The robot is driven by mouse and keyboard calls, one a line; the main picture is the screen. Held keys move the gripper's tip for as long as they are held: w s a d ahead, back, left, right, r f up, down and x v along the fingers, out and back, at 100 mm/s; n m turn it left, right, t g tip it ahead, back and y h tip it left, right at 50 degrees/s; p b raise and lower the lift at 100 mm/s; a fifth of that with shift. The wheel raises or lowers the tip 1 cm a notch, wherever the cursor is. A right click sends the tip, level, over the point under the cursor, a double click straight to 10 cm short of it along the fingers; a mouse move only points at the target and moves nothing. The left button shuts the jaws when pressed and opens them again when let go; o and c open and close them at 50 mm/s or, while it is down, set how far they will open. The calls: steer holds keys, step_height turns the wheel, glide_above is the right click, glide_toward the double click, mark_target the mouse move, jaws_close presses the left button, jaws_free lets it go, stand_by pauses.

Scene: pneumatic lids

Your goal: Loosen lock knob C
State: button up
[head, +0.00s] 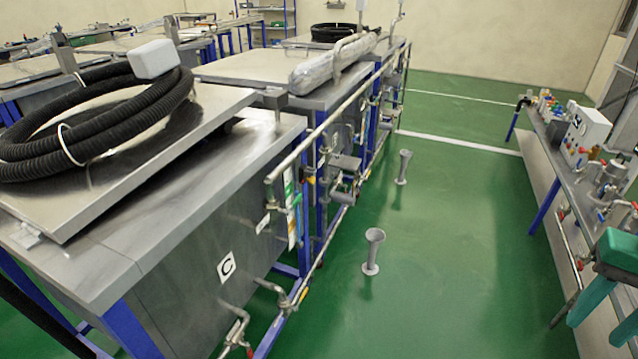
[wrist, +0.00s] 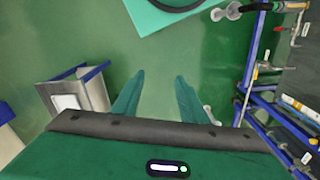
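A steel tank (head: 190,262) with a white label C (head: 226,266) stands at the left in the head view. Its flat steel lid (head: 205,128) lies on top, with a coiled black hose (head: 75,170) on it. A small grey block on a post (head: 275,99) stands at the lid's right edge; I cannot tell whether it is lock knob C. My gripper (wrist: 159,75) is open and empty in the wrist view, its teal fingers spread over green floor. My teal gripper also shows at the right edge of the head view (head: 588,337), far from the tank.
A side bench (head: 560,155) with valves and gauges runs along the right. More tanks (head: 255,66) stand behind tank C. Pipes (head: 325,125) run along the tank fronts. Two grey funnel stands (head: 373,252) rise from the aisle. The green floor (head: 450,260) between is otherwise clear.

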steer(key=w+a+f, duration=0.1)
steer(key=w+a, duration=0.1)
steer(key=w, duration=0.9)
steer(key=m+t+y, duration=0.6)
steer(key=m+y, duration=1)
steer(key=y, duration=0.1)
glide_toward(314, 180)
steer(key=x, duration=0.8)
steer(key=shift+w+a+f, duration=0.15)
steer(key=shift+w+a, duration=0.05)
steer(key=shift+a, duration=0.1)
